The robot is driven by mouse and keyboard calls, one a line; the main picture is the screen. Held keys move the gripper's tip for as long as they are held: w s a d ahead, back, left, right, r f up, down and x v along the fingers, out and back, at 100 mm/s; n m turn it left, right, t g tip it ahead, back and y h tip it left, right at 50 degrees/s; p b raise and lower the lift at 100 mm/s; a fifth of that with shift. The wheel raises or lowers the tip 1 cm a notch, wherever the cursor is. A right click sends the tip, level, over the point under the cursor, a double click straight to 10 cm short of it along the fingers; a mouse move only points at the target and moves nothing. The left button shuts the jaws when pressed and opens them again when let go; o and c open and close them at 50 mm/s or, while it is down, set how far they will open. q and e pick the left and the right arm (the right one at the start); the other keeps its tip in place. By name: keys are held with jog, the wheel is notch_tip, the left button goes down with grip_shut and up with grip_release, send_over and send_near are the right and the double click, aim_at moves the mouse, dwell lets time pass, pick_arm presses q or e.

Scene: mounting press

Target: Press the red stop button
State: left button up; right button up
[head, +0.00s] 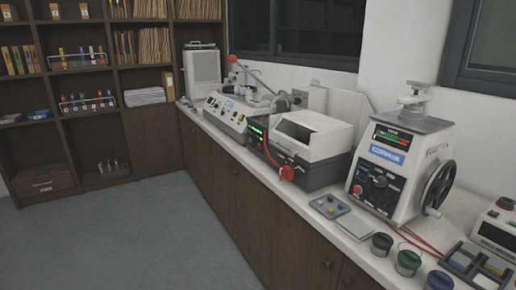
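Several red parts show in the head view, and I cannot tell for sure which is the stop button. A small red button (357,189) is on the front panel of the white machine with a black handwheel (400,165). A larger red knob (287,172) sticks out of the front of the low dark machine with a white hood (312,132). Another red part (506,203) tops the device at the right edge. Neither of my grippers shows in this view.
The machines stand along a white counter (265,180) over brown cabinets. A small tray (329,206), several dark round jars (408,262) and a sorting tray (478,265) lie in front. Shelves (90,60) stand at left. Grey floor (130,245) is clear.

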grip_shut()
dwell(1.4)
